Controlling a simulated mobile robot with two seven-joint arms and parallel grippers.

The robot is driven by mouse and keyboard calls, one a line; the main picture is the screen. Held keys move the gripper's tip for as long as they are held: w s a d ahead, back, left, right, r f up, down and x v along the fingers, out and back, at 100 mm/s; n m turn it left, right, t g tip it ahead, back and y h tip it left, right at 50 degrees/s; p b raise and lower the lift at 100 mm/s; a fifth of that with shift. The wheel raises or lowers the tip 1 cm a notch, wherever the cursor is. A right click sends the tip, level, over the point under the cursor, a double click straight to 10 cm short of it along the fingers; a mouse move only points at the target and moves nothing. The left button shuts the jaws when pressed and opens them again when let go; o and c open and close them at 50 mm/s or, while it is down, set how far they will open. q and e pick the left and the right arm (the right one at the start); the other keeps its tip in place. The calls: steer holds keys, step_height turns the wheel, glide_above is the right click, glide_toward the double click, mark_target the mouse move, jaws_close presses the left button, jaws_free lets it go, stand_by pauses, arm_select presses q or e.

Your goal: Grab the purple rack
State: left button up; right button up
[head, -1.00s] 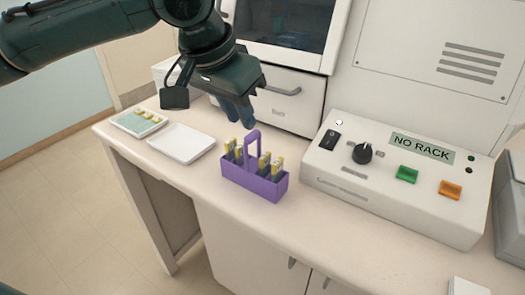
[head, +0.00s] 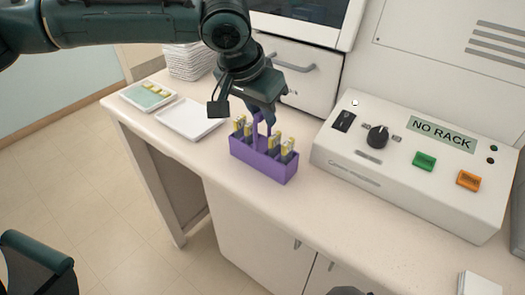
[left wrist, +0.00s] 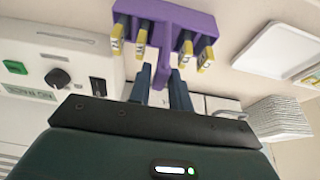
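The purple rack (head: 262,160) stands upright on the counter and holds several yellow-tipped slides. Its handle (head: 256,128) rises from the middle. In the left wrist view the rack (left wrist: 190,16) is at the top. My left gripper (head: 263,121) points down over the rack, with its fingertips at the handle's top. In the left wrist view its two blue fingers (left wrist: 161,78) are apart, with the handle reaching towards the gap between them. I cannot tell whether they touch it. My right gripper is not in view.
A white control box (head: 400,180) with a "NO RACK" display stands to the right of the rack. A white tray (head: 190,120), a slide tray (head: 147,97) and a white stack (head: 188,62) are on the left. The counter's front edge is close to the rack.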

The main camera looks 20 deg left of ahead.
mark_target(263, 139)
arm_select(q)
steer(key=shift+x, duration=1.2)
jaws_close()
